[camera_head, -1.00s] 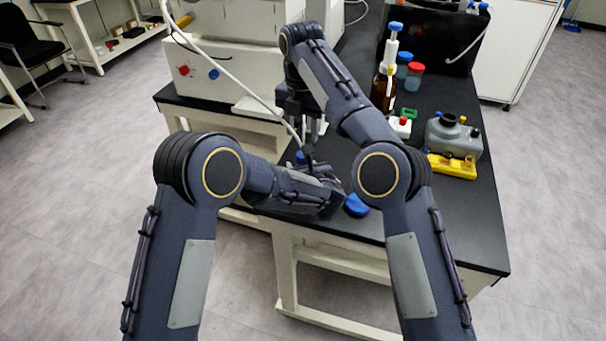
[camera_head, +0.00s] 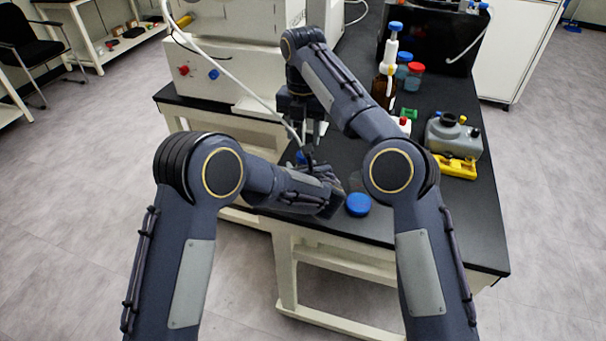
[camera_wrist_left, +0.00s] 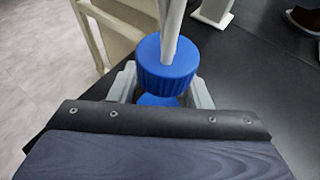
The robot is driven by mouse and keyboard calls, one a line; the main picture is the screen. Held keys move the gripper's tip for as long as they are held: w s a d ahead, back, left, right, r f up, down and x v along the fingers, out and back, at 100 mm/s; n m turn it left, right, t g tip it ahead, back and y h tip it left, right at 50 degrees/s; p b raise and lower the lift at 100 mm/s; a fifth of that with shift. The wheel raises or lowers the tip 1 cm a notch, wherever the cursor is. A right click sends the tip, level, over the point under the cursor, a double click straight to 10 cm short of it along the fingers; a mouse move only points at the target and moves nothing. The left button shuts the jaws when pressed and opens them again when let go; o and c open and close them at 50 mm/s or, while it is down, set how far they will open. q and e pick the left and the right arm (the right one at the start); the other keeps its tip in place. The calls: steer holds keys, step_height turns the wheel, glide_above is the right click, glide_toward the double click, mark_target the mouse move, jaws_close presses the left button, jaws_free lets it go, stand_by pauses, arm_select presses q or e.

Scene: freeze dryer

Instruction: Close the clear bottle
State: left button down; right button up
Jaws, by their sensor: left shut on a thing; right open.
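My left gripper (camera_wrist_left: 163,92) is shut on a blue-capped piece; its fingers lie on both sides of it. In the left wrist view a ribbed blue cap (camera_wrist_left: 166,65) with a white tube (camera_wrist_left: 172,25) rising from it shows between the fingers, with another blue part just below. A bit of blue (camera_head: 301,157) also shows by the left gripper in the head view. A second blue cap (camera_head: 358,204) is on the bench right of the left gripper. My right gripper (camera_head: 312,138) is open, pointing down above and behind the left one.
The black bench (camera_head: 455,225) is clear at its front right. A brown bottle (camera_head: 382,92), red- and blue-lidded jars, a grey container (camera_head: 452,138) and a yellow item (camera_head: 455,166) stand farther right and back. A white machine (camera_head: 220,70) is at the back left.

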steer(key=shift+f, duration=2.7)
steer(key=c, duration=1)
steer(key=shift+c, duration=0.2)
steer(key=m, duration=0.3)
steer(key=o, duration=1.1)
